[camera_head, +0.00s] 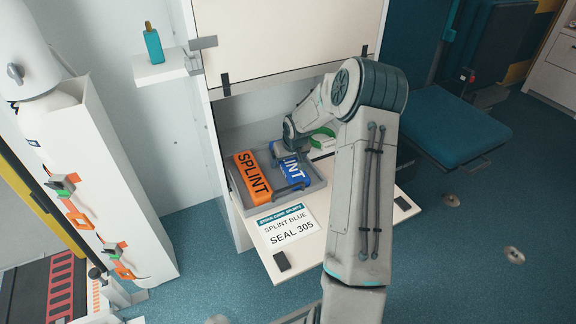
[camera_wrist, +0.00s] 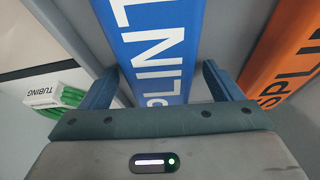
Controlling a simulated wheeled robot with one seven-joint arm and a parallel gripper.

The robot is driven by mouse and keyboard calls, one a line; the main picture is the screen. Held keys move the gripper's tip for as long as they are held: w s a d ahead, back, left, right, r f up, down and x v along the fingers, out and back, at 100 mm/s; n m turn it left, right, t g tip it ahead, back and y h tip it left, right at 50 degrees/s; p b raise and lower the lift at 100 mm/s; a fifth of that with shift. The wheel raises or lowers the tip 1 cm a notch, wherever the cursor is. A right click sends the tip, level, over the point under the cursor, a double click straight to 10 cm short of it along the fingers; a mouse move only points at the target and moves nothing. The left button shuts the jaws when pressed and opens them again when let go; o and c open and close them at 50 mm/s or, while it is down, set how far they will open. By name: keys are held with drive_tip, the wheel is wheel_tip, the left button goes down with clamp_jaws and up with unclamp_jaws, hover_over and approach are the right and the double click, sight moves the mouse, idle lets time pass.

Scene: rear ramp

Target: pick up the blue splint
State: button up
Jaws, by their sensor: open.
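The blue splint (camera_head: 293,171) lies in a grey tray (camera_head: 248,210) inside the cabinet, partly hidden by my gripper and arm. In the wrist view the blue splint (camera_wrist: 150,45) runs up and away between my fingers, its white lettering showing. My gripper (camera_wrist: 157,85) is open, with one finger on each side of the splint. I cannot tell whether the fingers touch it. In the head view my gripper (camera_head: 288,160) is over the splint.
An orange splint (camera_head: 252,178) lies left of the blue one in the head view; it is at right in the wrist view (camera_wrist: 290,50). Green tubing (camera_head: 323,138) lies at the right. A lowered flap (camera_head: 262,248) carries a label reading "SPLINT BLUE SEAL 305" (camera_head: 288,228).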

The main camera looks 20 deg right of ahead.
drive_tip(key=c, duration=1.1)
drive_tip(key=shift+r, duration=0.1)
drive_tip(key=shift+c, duration=0.2)
